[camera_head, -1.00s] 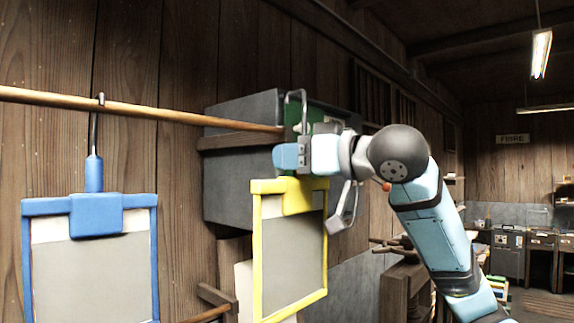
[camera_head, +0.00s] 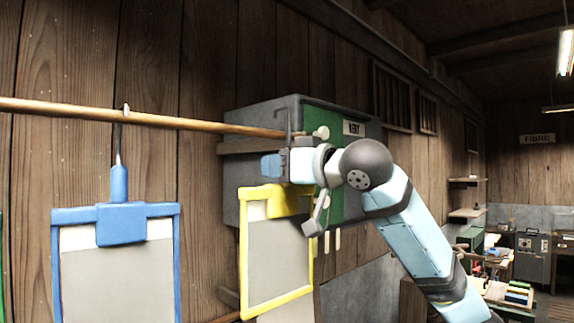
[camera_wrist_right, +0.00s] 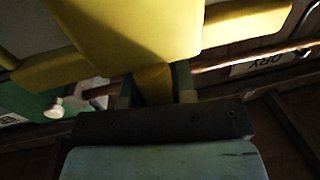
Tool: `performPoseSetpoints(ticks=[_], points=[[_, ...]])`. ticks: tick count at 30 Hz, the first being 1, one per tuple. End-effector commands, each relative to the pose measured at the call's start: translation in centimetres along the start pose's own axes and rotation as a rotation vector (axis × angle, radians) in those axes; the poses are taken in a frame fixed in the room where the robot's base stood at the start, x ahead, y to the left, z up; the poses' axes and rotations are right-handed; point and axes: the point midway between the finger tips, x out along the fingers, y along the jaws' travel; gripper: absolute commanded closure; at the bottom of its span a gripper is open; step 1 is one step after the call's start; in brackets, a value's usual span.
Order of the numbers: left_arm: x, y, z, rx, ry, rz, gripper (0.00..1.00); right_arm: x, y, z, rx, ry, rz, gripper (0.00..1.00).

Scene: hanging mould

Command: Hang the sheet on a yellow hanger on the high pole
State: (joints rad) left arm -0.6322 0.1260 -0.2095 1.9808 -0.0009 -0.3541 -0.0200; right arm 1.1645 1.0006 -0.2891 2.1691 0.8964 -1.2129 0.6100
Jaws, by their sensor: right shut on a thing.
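The yellow hanger (camera_head: 243,245) holds a grey and white sheet (camera_head: 280,255) in its frame, in the right-centre of the head view. My right gripper (camera_head: 280,165) is shut on the top part of the yellow hanger, and the frame hangs below it. In the right wrist view the yellow hanger (camera_wrist_right: 140,35) fills the top, with its stem between my fingers (camera_wrist_right: 155,85). The high pole (camera_head: 180,122) runs along the wall from the left; its right end is near the hanger's hook (camera_head: 290,118). I cannot tell if hook and pole touch. My left gripper is out of view.
A blue hanger (camera_head: 119,185) with a sheet hangs on the high pole at left. A grey and green box (camera_head: 255,118) is mounted behind the pole's end. A lower pole (camera_head: 226,318) shows at the bottom. Benches stand far right.

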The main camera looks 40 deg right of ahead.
Motion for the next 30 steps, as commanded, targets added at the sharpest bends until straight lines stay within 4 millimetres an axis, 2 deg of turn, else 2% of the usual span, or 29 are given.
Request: performPoseSetpoints(ticks=[20, 28, 30], points=[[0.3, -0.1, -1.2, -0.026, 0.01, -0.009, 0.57, 5.4, 0.8, 0.0, 0.0, -0.001, -0.001, 1.0], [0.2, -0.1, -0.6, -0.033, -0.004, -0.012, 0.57, 7.5, 1.2, -0.1, 0.0, 0.0, 0.0, 1.0], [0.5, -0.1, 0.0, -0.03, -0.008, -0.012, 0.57, 7.5, 1.2, 0.7, -0.001, -0.001, 0.0, 1.0]])
